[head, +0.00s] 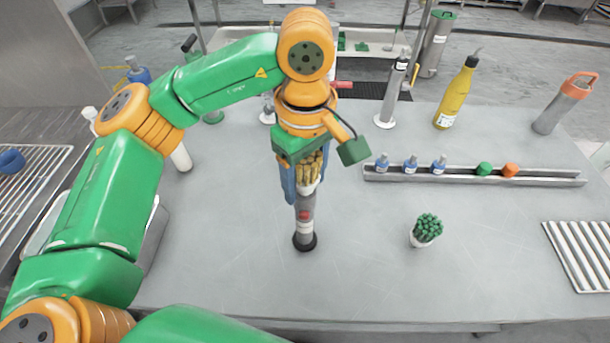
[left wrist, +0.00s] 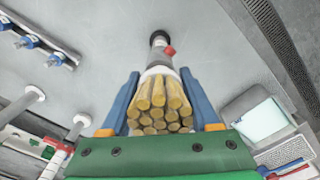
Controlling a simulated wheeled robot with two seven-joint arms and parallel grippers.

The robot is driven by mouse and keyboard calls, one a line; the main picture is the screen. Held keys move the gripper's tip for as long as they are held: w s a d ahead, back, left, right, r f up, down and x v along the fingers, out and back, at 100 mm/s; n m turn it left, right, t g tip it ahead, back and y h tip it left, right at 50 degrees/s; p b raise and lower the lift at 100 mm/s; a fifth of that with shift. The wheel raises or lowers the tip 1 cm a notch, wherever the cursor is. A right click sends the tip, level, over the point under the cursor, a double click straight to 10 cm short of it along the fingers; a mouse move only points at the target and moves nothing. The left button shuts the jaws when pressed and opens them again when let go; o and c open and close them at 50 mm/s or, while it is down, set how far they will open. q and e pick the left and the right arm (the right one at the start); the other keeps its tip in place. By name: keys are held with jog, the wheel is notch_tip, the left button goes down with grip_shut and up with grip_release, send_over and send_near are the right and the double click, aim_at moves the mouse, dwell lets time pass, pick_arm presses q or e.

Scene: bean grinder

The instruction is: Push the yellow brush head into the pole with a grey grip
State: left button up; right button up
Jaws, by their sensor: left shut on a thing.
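The yellow brush head (head: 312,166) has a bundle of yellow bristles on a white collar. My left gripper (head: 303,190) is shut on it with blue fingers on either side; the bristles (left wrist: 158,103) face the camera in the left wrist view. The pole with a grey grip (head: 305,212) stands upright on a black foot, directly below the brush head, with a red button on its side. It also shows in the left wrist view (left wrist: 160,53). The collar looks in line with the pole top; whether it is seated cannot be told. My right gripper is out of view.
A green brush head (head: 427,228) stands to the right. A yellow bottle (head: 457,93) and an orange-capped bottle (head: 566,103) stand farther back. The table's front middle is clear.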

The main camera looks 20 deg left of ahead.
aim_at(308, 170)
pick_arm(q)
jog(key=shift+f+b, duration=0.3)
jog(key=shift+f, duration=0.1)
jog(key=o, duration=1.4)
jog(key=shift+o, duration=0.2)
jog(key=shift+r+p, duration=0.3)
jog(key=shift+r, duration=3.3)
